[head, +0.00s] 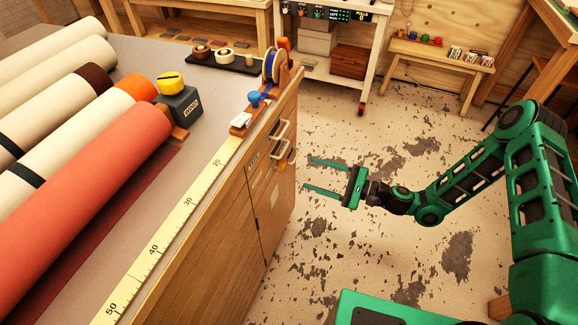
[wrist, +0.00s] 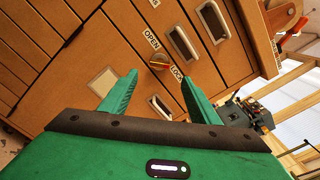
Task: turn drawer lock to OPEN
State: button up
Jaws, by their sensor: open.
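The drawer lock (wrist: 158,62) is a small round brass-coloured knob on the wooden cabinet front, seen in the wrist view. An OPEN label (wrist: 151,38) is above it and a LOCK label (wrist: 177,71) is at its lower right. The knob's pointer end lies nearer the LOCK label. My gripper (wrist: 160,88) is open and empty, its two green fingers on either side of the lock in the picture and apart from it. In the head view my gripper (head: 311,175) points left at the cabinet front (head: 262,190), with a gap between.
Metal drawer handles (wrist: 184,43) and (wrist: 213,21) are near the lock. The worktop (head: 205,85) carries several rolls (head: 95,200), a yellow ruler (head: 170,225) and a ribbon dispenser (head: 272,68). Open floor (head: 350,255) lies around my arm.

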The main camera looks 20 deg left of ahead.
aim_at(282, 164)
jog(key=a, duration=0.9)
jog(key=shift+w+a, duration=0.2)
jog(key=shift+w, duration=0.15)
jog(key=shift+c, duration=0.7)
jog(key=c, duration=0.9)
